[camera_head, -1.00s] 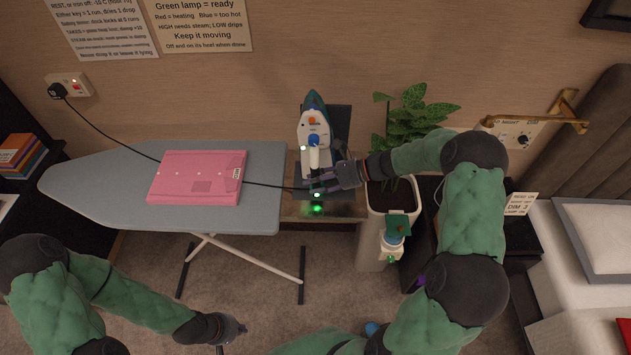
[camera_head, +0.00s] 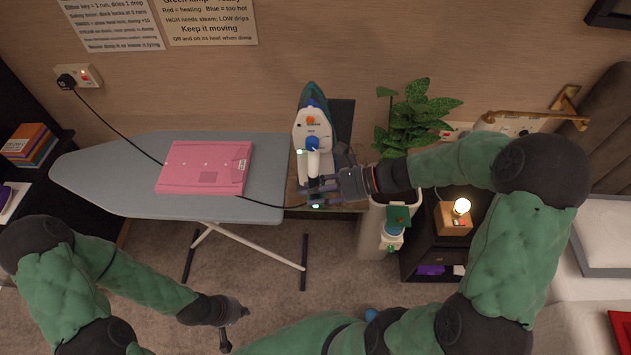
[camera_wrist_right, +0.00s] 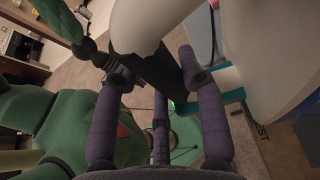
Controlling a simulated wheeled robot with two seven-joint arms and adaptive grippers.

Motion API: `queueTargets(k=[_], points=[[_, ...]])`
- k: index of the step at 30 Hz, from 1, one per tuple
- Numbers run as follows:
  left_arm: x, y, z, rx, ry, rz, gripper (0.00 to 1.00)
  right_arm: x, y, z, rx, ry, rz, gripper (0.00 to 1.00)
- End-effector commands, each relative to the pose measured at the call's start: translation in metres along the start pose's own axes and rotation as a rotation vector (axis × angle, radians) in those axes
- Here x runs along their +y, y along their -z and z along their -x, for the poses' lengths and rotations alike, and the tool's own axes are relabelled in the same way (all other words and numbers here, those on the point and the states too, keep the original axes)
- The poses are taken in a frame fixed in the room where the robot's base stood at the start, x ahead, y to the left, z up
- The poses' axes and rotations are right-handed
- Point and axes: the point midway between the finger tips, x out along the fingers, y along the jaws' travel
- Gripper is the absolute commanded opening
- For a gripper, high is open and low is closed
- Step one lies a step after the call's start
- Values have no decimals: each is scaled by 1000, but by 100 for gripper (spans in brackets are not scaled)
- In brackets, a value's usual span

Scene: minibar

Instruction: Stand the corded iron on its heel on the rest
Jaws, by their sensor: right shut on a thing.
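The corded iron (camera_head: 313,130), white with a teal edge, an orange button and a blue dial, is in the middle of the head view, nose up. My right gripper (camera_head: 325,187) is shut on its handle at the lower end; the right wrist view shows the fingers (camera_wrist_right: 155,95) around a dark part of the white handle. The rest, a dark plate (camera_head: 343,115) over a ledge beside the board, is partly behind the iron. Whether the heel touches it is hidden. My left gripper (camera_head: 235,325) is open and empty, low in front of the board.
The ironing board (camera_head: 110,185) holds a folded pink cloth (camera_head: 205,168). The black cord (camera_head: 115,130) runs from the wall socket (camera_head: 80,77) across the board. A plant (camera_head: 415,115), a white bin-like stand and a lit lamp (camera_head: 461,207) are at right.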

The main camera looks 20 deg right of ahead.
Motion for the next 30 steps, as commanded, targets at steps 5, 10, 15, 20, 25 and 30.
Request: queueTargets(k=[5,10,15,20,25,30], points=[[1,0,2,0,0,0,0,6,-5,2,-2,3,6,0],[0,0,2,0,0,0,0,7,-5,2,-2,3,6,0],[0,0,2,0,0,0,0,7,-5,2,-2,3,6,0],[0,0,0,0,0,0,0,2,-7,-1,-2,21,0,0],[-2,0,-4,0,0,0,0,-18,-14,-11,-3,102,-32,0],[-4,0,-10,0,0,0,0,-48,-23,-23,-3,235,-85,0]])
